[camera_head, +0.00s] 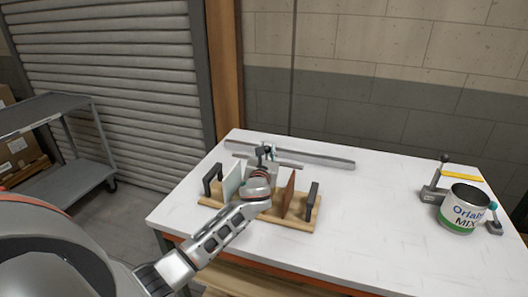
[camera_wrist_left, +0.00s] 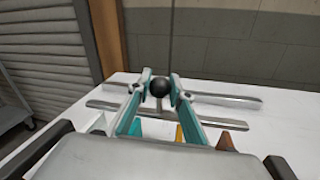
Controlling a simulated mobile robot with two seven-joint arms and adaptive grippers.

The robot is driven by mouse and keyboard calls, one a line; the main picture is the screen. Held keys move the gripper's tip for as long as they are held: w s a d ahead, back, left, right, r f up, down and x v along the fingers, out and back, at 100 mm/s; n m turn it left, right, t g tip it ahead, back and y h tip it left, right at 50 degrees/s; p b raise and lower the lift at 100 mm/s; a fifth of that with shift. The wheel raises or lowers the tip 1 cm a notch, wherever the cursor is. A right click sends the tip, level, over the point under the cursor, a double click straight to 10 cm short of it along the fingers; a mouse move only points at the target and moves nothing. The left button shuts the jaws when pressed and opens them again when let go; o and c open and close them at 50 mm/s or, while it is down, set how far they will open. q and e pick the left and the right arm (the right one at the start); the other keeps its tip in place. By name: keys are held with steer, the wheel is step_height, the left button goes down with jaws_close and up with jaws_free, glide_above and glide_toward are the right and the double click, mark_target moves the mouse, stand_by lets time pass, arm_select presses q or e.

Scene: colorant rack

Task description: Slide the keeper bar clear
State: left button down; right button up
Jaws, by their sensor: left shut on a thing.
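The keeper bar (camera_head: 291,165) appears to be the nearer, shorter of two grey bars lying along the back of the wooden rack (camera_head: 301,225). It also shows in the left wrist view (camera_wrist_left: 232,125). A round black knob (camera_wrist_left: 159,87) stands above the bars. My left gripper (camera_head: 267,152) reaches over the rack and is shut on the knob, with one teal-and-grey finger on each side. My right gripper is not in view.
The rack holds a pale green panel (camera_head: 233,181) and a red-brown panel (camera_head: 289,194) between dark end handles. A long grey rail (camera_head: 325,159) lies behind. At right stand a labelled can (camera_head: 461,211) and a black-knobbed fixture (camera_head: 432,193). The white table (camera_head: 375,215) is clear between.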

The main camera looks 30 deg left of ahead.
arm_select(q)
steer(key=c, duration=1.8)
jaws_free()
steer(key=v, duration=1.2)
